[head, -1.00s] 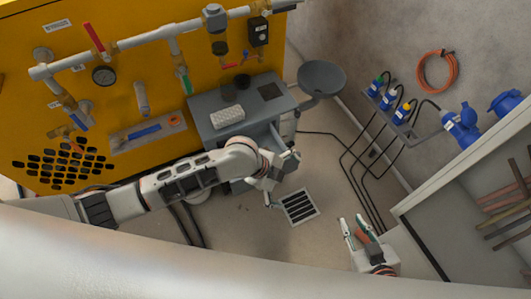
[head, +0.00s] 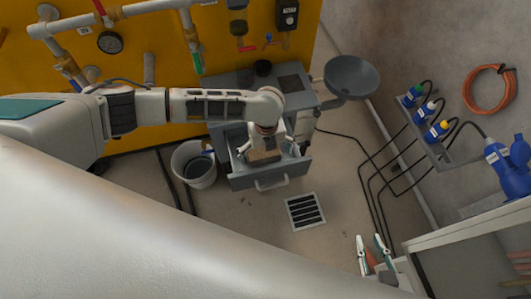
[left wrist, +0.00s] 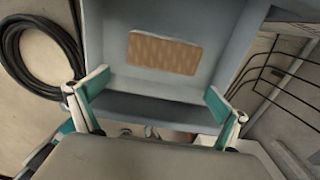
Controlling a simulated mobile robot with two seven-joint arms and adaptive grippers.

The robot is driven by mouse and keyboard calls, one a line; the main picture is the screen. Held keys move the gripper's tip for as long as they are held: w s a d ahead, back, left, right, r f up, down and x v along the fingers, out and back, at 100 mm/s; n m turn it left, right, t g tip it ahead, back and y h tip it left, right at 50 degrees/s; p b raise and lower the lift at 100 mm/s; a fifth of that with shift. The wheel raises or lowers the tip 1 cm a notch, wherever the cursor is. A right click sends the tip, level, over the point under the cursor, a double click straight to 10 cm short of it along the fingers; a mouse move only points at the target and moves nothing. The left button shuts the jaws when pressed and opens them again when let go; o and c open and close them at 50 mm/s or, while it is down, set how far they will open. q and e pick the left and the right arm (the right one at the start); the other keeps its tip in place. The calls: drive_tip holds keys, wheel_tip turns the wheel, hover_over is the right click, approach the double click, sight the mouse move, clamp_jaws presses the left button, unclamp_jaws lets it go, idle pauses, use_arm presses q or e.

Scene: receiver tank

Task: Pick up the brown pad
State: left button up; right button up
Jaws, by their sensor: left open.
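The brown pad (head: 264,156) lies in the open grey drawer (head: 268,182). In the left wrist view the pad (left wrist: 164,53) is a flat tan-brown rectangle with a faint pattern, on the drawer floor. My left gripper (head: 267,148) points down over the drawer, open, with one finger to each side of the pad. In the left wrist view the gripper (left wrist: 157,82) is empty, and the pad is ahead of the fingertips, apart from them. My right gripper (head: 370,239) is open and empty at the lower right, away from the drawer.
The drawer's walls stand close around my left gripper. A white bucket (head: 195,166) is left of the drawer, and a floor grate (head: 305,211) lies in front. A grey round basin (head: 351,76) is at the right. A large pale cylinder (head: 120,235) fills the lower left.

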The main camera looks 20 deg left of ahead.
sight(266, 158)
use_arm(q)
drive_tip(key=f, duration=0.1)
drive_tip(key=f+b, duration=0.1)
drive_tip(key=f, duration=0.1)
drive_tip(key=f+b, duration=0.1)
drive_tip(key=f, duration=0.1)
drive_tip(key=shift+w+a+f, duration=0.15)
drive_tip(key=shift+a, duration=0.1)
drive_tip(key=shift+w+r, duration=0.15)
drive_tip(key=shift+r, duration=0.1)
drive_tip(key=shift+c, duration=0.4)
drive_tip(key=c, duration=1.1)
